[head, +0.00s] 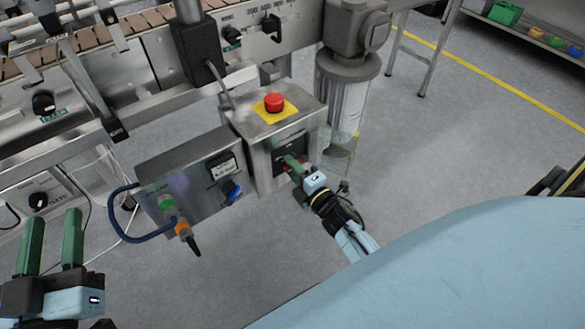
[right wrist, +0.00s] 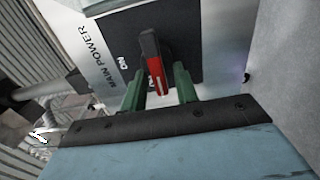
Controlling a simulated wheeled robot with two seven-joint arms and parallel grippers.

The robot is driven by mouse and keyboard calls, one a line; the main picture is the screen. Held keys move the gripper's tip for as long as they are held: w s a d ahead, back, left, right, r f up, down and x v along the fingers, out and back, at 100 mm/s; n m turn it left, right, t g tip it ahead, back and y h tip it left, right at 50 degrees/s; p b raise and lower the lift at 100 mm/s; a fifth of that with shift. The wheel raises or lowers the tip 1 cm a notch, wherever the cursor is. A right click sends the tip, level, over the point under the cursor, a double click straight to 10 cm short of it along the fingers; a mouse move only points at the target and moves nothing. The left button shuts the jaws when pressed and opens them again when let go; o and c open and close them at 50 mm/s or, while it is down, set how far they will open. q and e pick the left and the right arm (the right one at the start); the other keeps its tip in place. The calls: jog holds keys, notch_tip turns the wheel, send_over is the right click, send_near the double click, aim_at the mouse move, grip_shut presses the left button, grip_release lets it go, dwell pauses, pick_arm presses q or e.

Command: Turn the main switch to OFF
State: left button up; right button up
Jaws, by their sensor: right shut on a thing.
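The main switch handle (right wrist: 151,48), dark on one end and red along its length, sits on a black plate (right wrist: 190,40) beside the words MAIN POWER and ON. I see no OFF mark. My right gripper (right wrist: 158,76) has its green fingers on either side of the handle and is shut on it. In the head view the right gripper (head: 291,162) reaches the black switch plate (head: 291,145) on the front of the steel box and hides most of the handle. My left gripper (head: 55,214) is open and empty at the lower left, away from the switch.
A red emergency button (head: 274,102) on a yellow plate tops the steel box (head: 262,128). A control box (head: 190,172) with a display, knob and blue cable stands to its left. A cylindrical housing (head: 343,90) is close on the right.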

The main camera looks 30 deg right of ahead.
pick_arm(q)
jog(key=shift+r, duration=0.15)
pick_arm(e)
jog(key=o, duration=0.9)
jog(key=shift+o, duration=0.2)
pick_arm(q)
jog(key=s+a+f+g+y+p, duration=0.1)
jog(key=s+a+f+g, duration=0.1)
jog(key=f+g, duration=0.2)
jog(key=s+a+f+g+y+p, duration=0.1)
jog(key=s+f+g+y+p, duration=0.1)
jog(key=f+g, duration=0.3)
jog(key=shift+s+a+f+n, duration=0.2)
jog(key=shift+a+f+n, duration=0.15)
jog(key=shift+f, duration=1.65)
pick_arm(e)
jog(key=s+d, duration=0.1)
jog(key=s, duration=1.2)
jog(key=shift+s, duration=0.25)
